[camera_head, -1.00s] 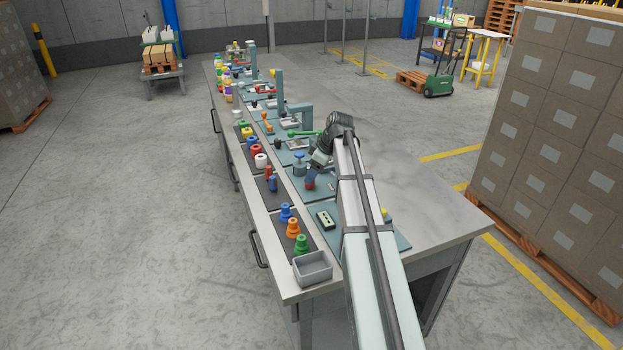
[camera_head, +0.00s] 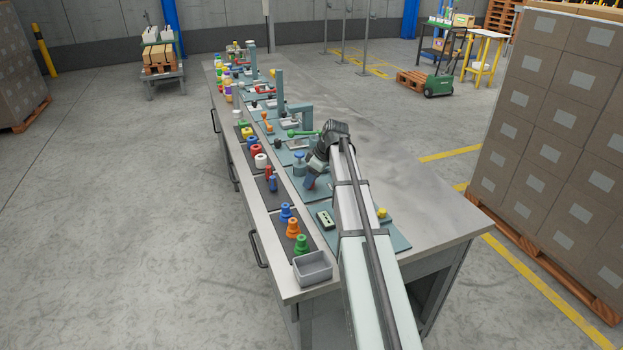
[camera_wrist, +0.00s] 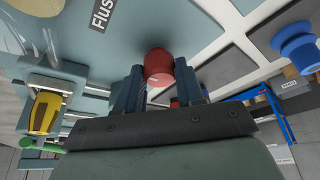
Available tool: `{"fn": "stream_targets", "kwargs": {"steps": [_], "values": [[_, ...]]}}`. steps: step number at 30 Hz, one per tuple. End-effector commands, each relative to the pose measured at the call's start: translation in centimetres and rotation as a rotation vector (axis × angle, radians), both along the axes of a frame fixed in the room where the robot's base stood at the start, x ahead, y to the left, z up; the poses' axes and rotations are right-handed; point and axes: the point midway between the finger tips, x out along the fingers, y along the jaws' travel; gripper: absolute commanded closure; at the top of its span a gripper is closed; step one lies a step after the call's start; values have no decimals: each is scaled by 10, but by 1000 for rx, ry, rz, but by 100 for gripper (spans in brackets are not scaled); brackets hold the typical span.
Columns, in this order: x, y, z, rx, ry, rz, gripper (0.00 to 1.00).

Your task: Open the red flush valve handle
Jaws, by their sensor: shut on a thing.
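The red handle shows as a rounded red end (camera_wrist: 158,62) in the wrist view, between the two fingers of my gripper (camera_wrist: 158,84). My gripper is shut on it. A panel label starting "Flus" (camera_wrist: 102,15) is next to it; the rest of the word is cut off. In the head view my gripper (camera_head: 309,183) is low over a teal plate on the bench, and the red handle is hidden there. The valve's body and the handle's angle cannot be made out.
A yellow part (camera_wrist: 45,112) and a blue knob (camera_wrist: 296,48) flank the gripper in the wrist view. In the head view, several coloured knobs line the bench's left side, with a grey bin (camera_head: 313,268) at the near end. The bench's right side (camera_head: 420,200) is mostly bare.

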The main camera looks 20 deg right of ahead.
Motion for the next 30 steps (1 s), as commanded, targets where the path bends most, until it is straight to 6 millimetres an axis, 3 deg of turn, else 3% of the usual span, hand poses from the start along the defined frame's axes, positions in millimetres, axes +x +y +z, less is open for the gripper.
{"fn": "stream_targets", "kwargs": {"steps": [7,19,30], "values": [[0,0,0,-1,-1,0,93],[-1,1,0,0,-1,-87,93],[-2,3,0,-1,-1,-393,93]]}}
